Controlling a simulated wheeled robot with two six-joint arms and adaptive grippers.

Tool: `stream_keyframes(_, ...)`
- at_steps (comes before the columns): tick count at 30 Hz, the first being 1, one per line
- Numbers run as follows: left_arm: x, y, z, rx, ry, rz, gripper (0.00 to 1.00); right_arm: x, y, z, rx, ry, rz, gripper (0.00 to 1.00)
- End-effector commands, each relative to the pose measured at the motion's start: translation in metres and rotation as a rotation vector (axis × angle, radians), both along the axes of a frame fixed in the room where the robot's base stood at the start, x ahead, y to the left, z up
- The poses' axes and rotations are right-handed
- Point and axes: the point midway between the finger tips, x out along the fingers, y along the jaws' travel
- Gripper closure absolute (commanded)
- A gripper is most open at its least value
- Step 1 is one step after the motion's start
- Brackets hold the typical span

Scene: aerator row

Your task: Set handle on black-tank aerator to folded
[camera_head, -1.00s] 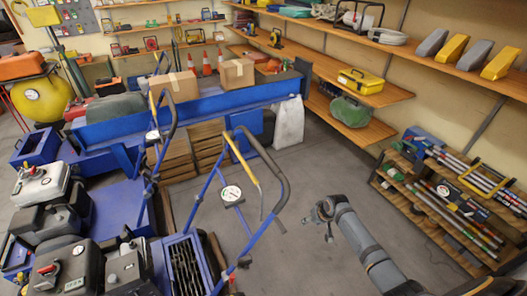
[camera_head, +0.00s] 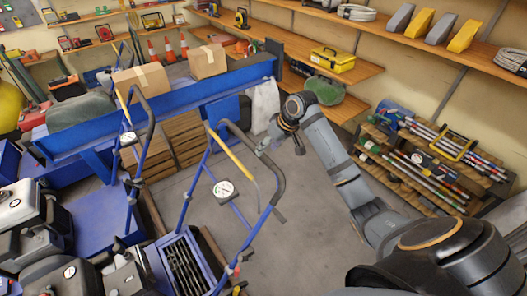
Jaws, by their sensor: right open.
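The near aerator has a blue frame with a slatted grille (camera_head: 187,268) and a dark engine with a black tank (camera_head: 62,275) at the bottom left, partly cut off. Its blue handle (camera_head: 240,222) stands raised and slants up, with a black curved grip (camera_head: 277,187), a yellow lever (camera_head: 229,153) and a round gauge (camera_head: 223,188). My right gripper (camera_head: 281,147) is open and empty, beyond and just above the right side of the grip; I cannot tell whether they touch. My left gripper is not in view.
A second aerator with a pale-topped engine (camera_head: 20,200) and its own raised handle (camera_head: 131,180) stands behind to the left. A blue trailer (camera_head: 165,115) carries cardboard boxes. Shelves line the right wall. Grey floor (camera_head: 300,225) is clear right of the handle.

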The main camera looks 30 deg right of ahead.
Motion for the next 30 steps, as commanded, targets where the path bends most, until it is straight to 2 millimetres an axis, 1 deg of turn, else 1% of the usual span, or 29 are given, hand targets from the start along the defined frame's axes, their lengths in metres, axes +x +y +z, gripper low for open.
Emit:
stream_keyframes(1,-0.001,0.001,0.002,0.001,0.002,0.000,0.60,0.003,0.004,-0.008,0.004,0.003,0.000,0.50)
stream_keyframes(3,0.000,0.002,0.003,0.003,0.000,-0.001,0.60,0.007,0.006,-0.019,0.003,0.002,0.001,0.50)
stream_keyframes(6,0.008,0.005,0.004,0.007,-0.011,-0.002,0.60,0.011,0.008,-0.029,0.001,0.002,0.000,0.50)
stream_keyframes(9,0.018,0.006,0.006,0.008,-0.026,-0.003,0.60,0.013,0.009,-0.034,0.000,0.000,0.001,0.50)
stream_keyframes(11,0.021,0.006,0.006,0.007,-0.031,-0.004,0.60,0.013,0.009,-0.035,-0.001,0.000,0.001,0.50)
stream_keyframes(16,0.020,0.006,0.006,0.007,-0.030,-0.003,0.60,0.013,0.009,-0.035,-0.001,0.000,0.001,0.50)
stream_keyframes(17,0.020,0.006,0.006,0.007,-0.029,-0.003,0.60,0.013,0.009,-0.035,-0.001,0.000,0.001,0.51)
stream_keyframes(27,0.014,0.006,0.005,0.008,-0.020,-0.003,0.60,0.013,0.009,-0.035,-0.001,0.000,0.001,0.97)
stream_keyframes(28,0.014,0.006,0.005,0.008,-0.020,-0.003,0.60,0.013,0.009,-0.035,-0.001,0.000,0.001,1.00)
stream_keyframes(30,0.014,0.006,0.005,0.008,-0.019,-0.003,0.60,0.013,0.009,-0.035,-0.001,0.000,0.001,1.00)
